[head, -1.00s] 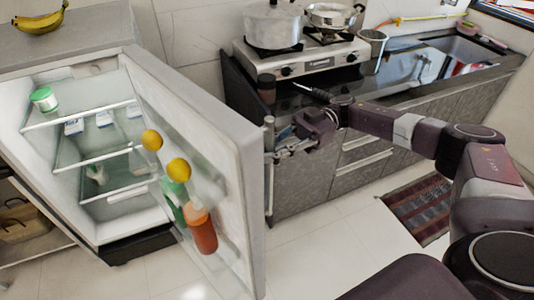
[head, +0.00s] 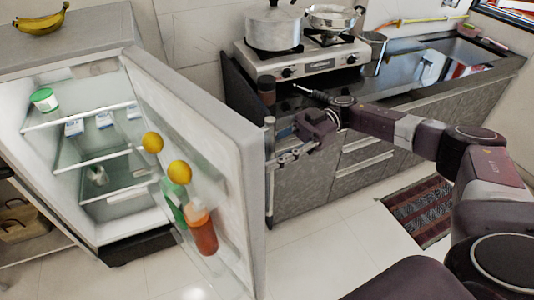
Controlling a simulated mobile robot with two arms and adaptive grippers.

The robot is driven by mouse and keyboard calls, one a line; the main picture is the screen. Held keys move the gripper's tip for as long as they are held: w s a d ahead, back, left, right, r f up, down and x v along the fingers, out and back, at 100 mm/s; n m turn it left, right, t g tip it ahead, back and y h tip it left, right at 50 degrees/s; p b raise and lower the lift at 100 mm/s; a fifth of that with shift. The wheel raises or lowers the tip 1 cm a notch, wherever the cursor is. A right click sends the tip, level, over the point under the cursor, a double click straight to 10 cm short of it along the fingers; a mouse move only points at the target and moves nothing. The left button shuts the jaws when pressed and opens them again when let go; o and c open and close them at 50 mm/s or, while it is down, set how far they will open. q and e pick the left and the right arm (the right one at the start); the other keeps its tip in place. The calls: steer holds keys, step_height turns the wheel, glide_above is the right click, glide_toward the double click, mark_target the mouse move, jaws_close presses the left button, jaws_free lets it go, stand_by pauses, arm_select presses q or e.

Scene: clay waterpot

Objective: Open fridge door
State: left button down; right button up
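The fridge (head: 118,55) stands at the left in the head view. Its door (head: 195,110) is swung wide open toward me, so the lit shelves inside show. The inner side of the door carries two yellow round fruits, a green bottle and an orange bottle (head: 201,230). My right gripper (head: 283,152) is just right of the door's outer edge, near the handle side. The door edge partly hides its fingertips, so I cannot tell if they touch the handle or how far they are open. My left gripper is not in view.
A counter (head: 300,190) with drawers stands behind my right arm. A gas stove (head: 300,62) with a pot (head: 272,27) and a pan is on it. Bananas (head: 41,20) lie on the fridge top. A striped mat (head: 420,212) lies on the floor, which is clear beside the door.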

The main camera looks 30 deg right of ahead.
steer(key=shift+d, duration=0.1)
steer(key=w+d, duration=0.1)
steer(key=d, duration=0.6)
steer(key=shift+w, duration=0.2)
steer(key=shift+d, duration=0.1)
stand_by(0.3)
